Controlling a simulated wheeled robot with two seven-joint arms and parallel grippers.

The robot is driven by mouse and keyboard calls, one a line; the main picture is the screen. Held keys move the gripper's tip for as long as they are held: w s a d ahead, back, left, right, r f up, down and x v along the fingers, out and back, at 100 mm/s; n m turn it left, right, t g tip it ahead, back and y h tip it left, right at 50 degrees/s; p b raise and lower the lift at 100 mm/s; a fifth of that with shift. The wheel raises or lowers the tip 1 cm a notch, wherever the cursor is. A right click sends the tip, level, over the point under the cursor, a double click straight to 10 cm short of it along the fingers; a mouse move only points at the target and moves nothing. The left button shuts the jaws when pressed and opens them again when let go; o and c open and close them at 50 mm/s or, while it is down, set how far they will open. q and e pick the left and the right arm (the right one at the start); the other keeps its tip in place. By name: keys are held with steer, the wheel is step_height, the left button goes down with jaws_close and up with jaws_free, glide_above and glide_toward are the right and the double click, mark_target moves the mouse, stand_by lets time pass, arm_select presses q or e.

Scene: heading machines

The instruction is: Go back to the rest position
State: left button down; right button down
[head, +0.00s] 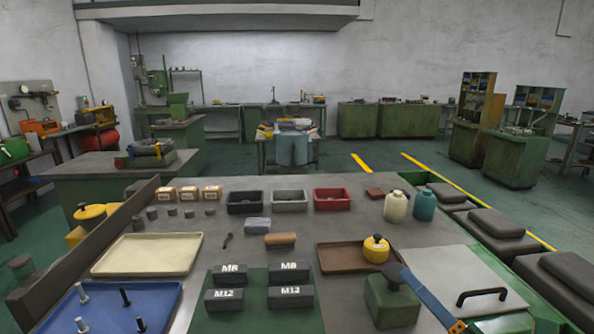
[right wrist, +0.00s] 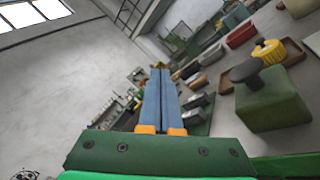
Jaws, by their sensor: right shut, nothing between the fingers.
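My right gripper (head: 405,270) comes in at the lower right of the head view. Its blue fingers also show in the right wrist view (right wrist: 160,72), lying side by side, shut, with nothing between them. In the head view the fingertips overlap the green block with a dark knob (head: 392,304); whether they touch it I cannot tell. In the right wrist view this block (right wrist: 268,100) is to the right of the fingers, apart from them. My left gripper is not in view.
A black-handled plate (head: 440,270) lies at right.

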steer(key=s+d+f+m+g+h, duration=0.2)
steer(key=d+f+m+h, duration=0.3)
steer(key=f+m+h, duration=0.45)
steer(key=s+d+f+m+g+h, duration=0.3)
steer(key=f+m, duration=0.4)
steer(key=m, duration=0.6)
steer(key=s+a+f+m+g+y, duration=0.3)
steer(key=s+a+f+m+g, duration=0.55)
steer(key=s+f, duration=0.6)
step_height(320, 180, down, 17)
steer(key=s+a+n+g, duration=0.1)
steer(key=s+n+g, duration=0.1)
steer(key=s+g, duration=0.1)
steer(key=s+d+f, duration=0.2)
steer(key=s+f, duration=0.7)
steer(key=s, duration=0.2)
steer(key=shift+s+f+g, duration=0.3)
steer(key=shift+f+g, duration=0.05)
steer(key=shift+g, duration=0.1)
